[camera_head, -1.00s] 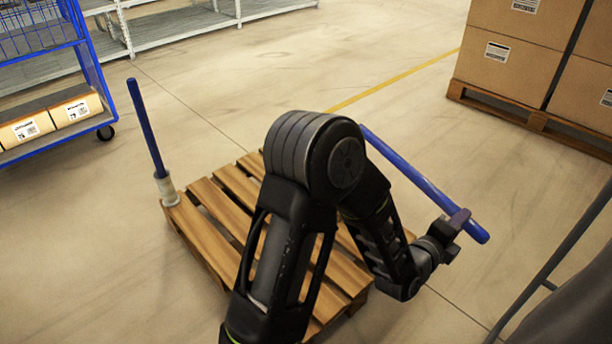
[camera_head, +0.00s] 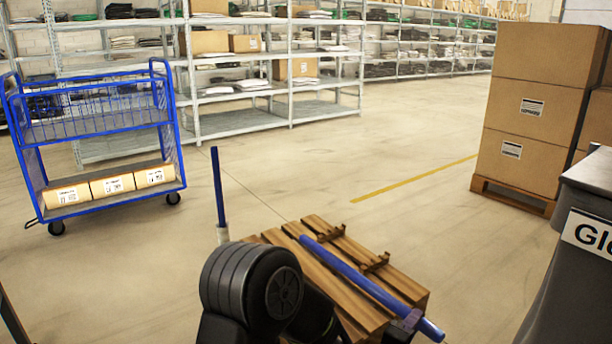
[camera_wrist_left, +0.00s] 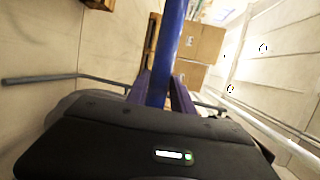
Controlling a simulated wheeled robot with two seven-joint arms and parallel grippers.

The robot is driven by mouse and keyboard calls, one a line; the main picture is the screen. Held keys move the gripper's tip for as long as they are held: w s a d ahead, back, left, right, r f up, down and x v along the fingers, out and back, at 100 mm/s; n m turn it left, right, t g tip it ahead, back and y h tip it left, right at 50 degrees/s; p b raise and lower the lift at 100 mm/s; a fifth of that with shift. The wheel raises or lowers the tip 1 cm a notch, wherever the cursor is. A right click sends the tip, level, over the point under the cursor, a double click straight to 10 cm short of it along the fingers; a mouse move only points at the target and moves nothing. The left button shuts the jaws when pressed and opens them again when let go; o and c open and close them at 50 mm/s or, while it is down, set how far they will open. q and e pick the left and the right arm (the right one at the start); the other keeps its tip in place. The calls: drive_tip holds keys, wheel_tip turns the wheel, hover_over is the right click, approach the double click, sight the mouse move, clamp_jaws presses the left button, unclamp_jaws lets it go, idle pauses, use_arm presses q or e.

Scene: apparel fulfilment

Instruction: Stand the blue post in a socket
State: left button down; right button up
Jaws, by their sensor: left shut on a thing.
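A long blue post (camera_head: 355,277) is held in my left gripper (camera_head: 411,320), close to the post's near end. The post slants up and to the left, in front of the wooden pallet (camera_head: 318,262) in the picture. In the left wrist view the post (camera_wrist_left: 166,50) runs between the two purple fingers (camera_wrist_left: 161,98), which are shut on it. Another blue post (camera_head: 217,185) stands upright in a pale socket (camera_head: 222,235) at the pallet's left corner. My left arm hides the pallet's near left part, and no empty socket is clearly visible. My right gripper is out of view.
Two brown wooden brackets (camera_head: 374,262) show on the pallet. A blue wire cart (camera_head: 100,130) with boxes stands at left, shelving (camera_head: 290,95) behind. Stacked cartons (camera_head: 535,105) stand at right, with a dark grey bin (camera_head: 560,260) nearer. The floor between is clear.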

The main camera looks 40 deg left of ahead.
use_arm(q)
drive_tip(key=shift+r, duration=0.15)
